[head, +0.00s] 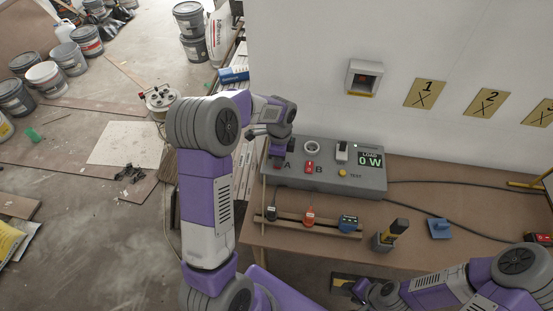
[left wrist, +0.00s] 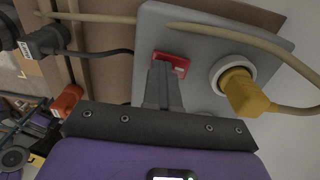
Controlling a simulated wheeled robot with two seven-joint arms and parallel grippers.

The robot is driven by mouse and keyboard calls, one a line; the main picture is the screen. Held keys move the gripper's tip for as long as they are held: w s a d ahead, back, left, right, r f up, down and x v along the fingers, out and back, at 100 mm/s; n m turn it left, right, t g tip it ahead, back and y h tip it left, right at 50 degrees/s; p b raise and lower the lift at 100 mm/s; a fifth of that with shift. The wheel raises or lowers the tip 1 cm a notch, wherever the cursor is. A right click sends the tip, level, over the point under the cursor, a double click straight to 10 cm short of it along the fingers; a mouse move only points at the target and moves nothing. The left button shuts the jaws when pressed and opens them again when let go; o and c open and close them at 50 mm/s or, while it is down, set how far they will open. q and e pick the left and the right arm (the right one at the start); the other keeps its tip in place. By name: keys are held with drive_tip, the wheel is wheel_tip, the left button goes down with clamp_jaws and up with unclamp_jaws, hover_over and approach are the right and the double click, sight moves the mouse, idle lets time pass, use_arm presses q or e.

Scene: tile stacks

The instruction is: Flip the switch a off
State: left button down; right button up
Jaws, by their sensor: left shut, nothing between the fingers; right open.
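The grey switch box (head: 345,181) stands on the workbench, lettered A and B, with a display reading LOAD 0 W. Switch A is red and mostly hidden by my left gripper in the head view; it shows in the left wrist view as a red rocker (left wrist: 172,64). My left gripper (head: 276,158) is shut and empty, its tips right at switch A; I cannot tell whether they touch. Its fingers (left wrist: 163,82) cover part of the switch. A yellow plug (left wrist: 243,92) sits in the round socket beside it. My right gripper (head: 359,288) is low at the bottom edge, partly cut off.
Red switch B (head: 309,167), an empty round socket (head: 312,148) and a yellow TEST button (head: 342,173) are on the box. In front, a rack holds black (head: 271,213), red (head: 309,215) and blue (head: 348,222) plugs. A yellow-black tool (head: 396,229) stands right.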

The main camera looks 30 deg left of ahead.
use_arm(q)
drive_tip(key=shift+w+a+f+p, duration=0.25)
drive_tip(key=shift+w+p, duration=0.05)
drive_tip(key=shift+w+a+f, duration=0.1)
drive_tip(key=shift+w+a, duration=0.05)
drive_tip(key=shift+w, duration=0.1)
drive_tip(key=shift+r+p, duration=0.4)
drive_tip(key=shift+r, duration=0.05)
drive_tip(key=r+p, duration=0.3)
drive_tip(key=r, duration=0.1)
drive_tip(key=shift+w, duration=0.2)
wheel_tip(320, 180, up, 10)
drive_tip(key=p, duration=0.1)
drive_tip(key=shift+w, duration=0.15)
drive_tip(key=shift+f, duration=0.15)
